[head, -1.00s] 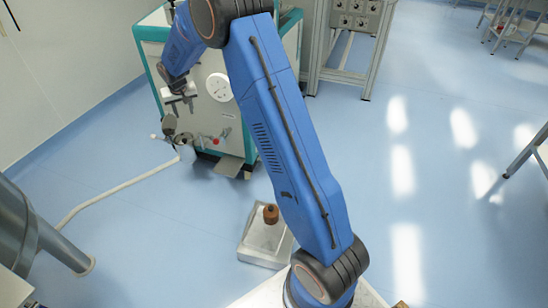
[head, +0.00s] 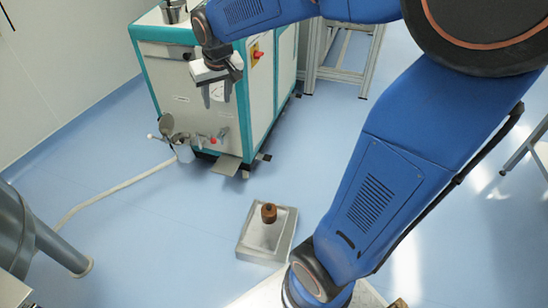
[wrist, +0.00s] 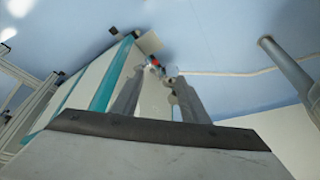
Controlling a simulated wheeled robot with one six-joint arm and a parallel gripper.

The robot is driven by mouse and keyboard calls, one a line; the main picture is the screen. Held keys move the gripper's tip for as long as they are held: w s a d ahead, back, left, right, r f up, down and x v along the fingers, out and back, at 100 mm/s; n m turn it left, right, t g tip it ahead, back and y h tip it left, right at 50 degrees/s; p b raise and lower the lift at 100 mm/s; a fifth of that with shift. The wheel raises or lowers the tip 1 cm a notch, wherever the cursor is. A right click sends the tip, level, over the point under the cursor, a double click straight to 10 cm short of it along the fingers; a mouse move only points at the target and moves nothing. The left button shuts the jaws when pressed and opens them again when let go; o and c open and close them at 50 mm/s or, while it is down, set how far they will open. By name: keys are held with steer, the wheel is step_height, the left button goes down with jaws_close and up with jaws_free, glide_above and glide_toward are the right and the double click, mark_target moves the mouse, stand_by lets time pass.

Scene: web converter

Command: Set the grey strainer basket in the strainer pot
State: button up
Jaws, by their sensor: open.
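My gripper (head: 217,100) hangs fingers-down in front of the machine's upper front, open and empty. In the wrist view its two fingers (wrist: 158,98) stand apart with nothing between them. Low on the machine's front is a small pipe assembly with a grey cup (head: 184,152), which looks like the strainer pot, and a round grey disc (head: 166,123), perhaps its lid, beside it. My gripper is above and apart from it. A grey metal vessel (head: 174,11) on the machine top, cut by the picture edge, may be the strainer basket; I cannot tell for certain.
The white and teal machine (head: 190,105) stands on blue floor. A pale tray (head: 246,248) holding a brown part (head: 269,212) lies in front. A white hose (head: 115,187) runs left from the pipe assembly. A grey pipe column (head: 50,240) stands at left.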

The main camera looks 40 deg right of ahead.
steer(key=s+f, duration=0.3)
steer(key=s, duration=2.5)
steer(key=shift+d+n, duration=0.4)
steer(key=shift+s, duration=0.1)
